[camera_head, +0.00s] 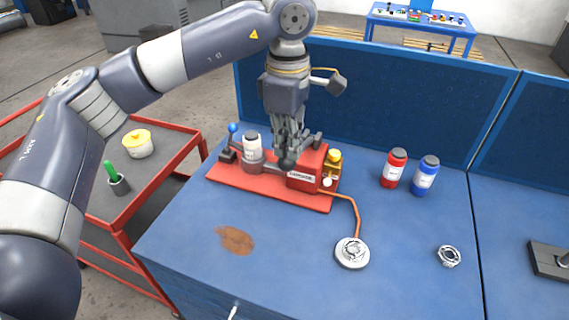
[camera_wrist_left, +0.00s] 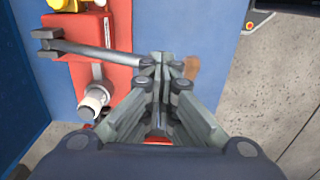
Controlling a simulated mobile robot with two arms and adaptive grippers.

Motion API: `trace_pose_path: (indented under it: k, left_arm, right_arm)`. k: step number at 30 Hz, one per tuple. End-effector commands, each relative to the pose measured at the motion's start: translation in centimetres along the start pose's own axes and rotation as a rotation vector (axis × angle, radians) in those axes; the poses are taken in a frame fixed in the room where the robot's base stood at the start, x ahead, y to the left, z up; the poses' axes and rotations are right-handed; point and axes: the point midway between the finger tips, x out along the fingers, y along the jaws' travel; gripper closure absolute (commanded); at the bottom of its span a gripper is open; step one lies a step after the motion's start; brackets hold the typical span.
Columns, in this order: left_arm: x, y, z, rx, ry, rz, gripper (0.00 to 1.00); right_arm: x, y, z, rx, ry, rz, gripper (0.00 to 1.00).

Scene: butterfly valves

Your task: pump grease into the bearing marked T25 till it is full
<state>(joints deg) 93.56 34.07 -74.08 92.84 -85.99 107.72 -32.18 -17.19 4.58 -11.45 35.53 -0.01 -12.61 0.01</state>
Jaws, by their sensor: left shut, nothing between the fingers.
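A red grease pump (camera_head: 305,180) stands on a red base plate on the blue workbench. Its grey lever (camera_wrist_left: 100,53) runs from a bracket toward my left fingertips in the left wrist view; its far end is hidden there. My left gripper (camera_head: 288,150) points down over the pump, fingers together and empty; it also shows in the left wrist view (camera_wrist_left: 163,65). Whether it touches the lever I cannot tell. An orange hose (camera_head: 355,212) leads from the pump to a round grey-white bearing (camera_head: 352,253). Its marking is unreadable. My right gripper is out of view.
A loose metal ring (camera_head: 449,256) lies at right. Red (camera_head: 394,170) and blue (camera_head: 425,176) bottles stand near the back panel (camera_head: 400,100). A brown stain (camera_head: 235,240) marks the front.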

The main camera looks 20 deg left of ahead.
Motion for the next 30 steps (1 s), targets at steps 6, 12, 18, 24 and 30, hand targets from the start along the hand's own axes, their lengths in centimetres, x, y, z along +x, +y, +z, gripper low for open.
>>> trace_pose_path:
  k: [6, 12, 18, 24, 30]
  left_arm:
    - [2.2, -0.3, 0.0, -0.001, 0.001, -0.002, 1.00]
    - [4.0, -0.6, 0.0, 0.000, 0.001, -0.001, 1.00]
    - [5.8, -0.9, 0.0, -0.001, 0.001, -0.001, 1.00]
    - [7.6, -1.2, 0.0, -0.001, 0.001, -0.002, 1.00]
    - [7.4, -1.3, 0.0, -0.001, 0.001, -0.001, 1.00]
  right_arm:
    - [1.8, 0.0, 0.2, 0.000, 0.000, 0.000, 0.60]
    - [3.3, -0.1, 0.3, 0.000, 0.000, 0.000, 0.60]
    - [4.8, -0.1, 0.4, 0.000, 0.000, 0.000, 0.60]
    - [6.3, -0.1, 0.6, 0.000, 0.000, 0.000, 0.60]
    - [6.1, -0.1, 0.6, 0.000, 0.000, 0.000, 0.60]
